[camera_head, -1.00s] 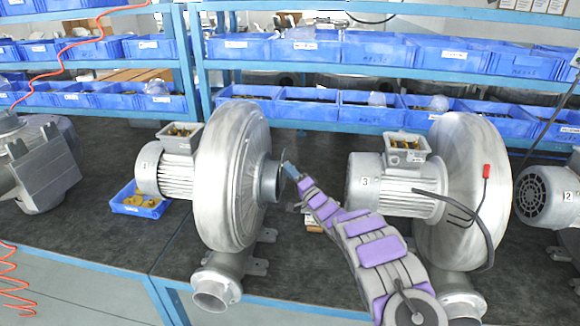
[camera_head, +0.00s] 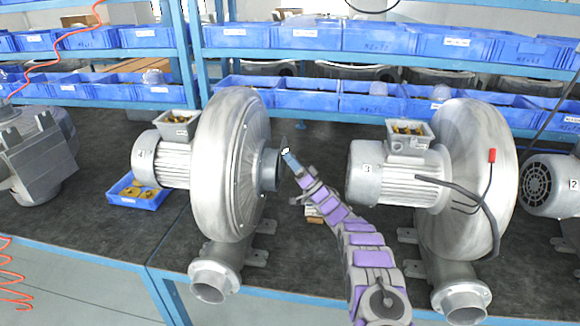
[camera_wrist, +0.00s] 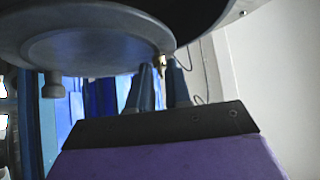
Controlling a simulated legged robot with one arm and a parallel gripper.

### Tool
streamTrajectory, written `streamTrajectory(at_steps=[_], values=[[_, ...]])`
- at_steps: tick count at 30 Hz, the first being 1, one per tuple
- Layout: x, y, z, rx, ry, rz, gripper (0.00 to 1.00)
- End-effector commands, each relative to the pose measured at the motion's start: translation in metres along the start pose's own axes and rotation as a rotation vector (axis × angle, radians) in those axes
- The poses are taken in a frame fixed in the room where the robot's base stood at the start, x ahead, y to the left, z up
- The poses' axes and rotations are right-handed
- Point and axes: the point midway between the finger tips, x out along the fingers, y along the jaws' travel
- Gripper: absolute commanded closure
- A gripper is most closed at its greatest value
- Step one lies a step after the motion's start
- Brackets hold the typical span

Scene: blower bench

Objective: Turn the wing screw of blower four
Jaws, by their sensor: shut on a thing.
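Blower four (camera_head: 228,165) is the grey blower on the left, with a "4" on its motor end. Its round inlet collar (camera_head: 268,170) faces right toward my arm. My gripper (camera_head: 287,154) is at the upper right edge of that collar. In the wrist view, the underside of the round flange (camera_wrist: 90,45) fills the top. The two fingers of my gripper (camera_wrist: 161,78) reach up to the flange rim, shut on a small brass-coloured wing screw (camera_wrist: 162,66). The fingers hide much of the screw, so its angle cannot be told.
Blower three (camera_head: 465,180) stands to the right of my arm, with a black cable and red tip. A blue tray (camera_head: 138,198) with yellow parts lies left of blower four. Blue bins (camera_head: 305,95) line the shelves behind. A knob-like bolt (camera_wrist: 52,86) hangs from the flange at left.

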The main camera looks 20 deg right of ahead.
Motion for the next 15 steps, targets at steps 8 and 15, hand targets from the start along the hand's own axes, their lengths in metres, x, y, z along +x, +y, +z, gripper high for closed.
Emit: streamTrajectory(at_steps=[8, 15], values=[[-0.0031, 0.0039, 0.0009, -0.05, 0.001, -0.045, 1.0], [-0.0027, 0.0043, -0.0004, -0.086, 0.002, -0.081, 1.0]])
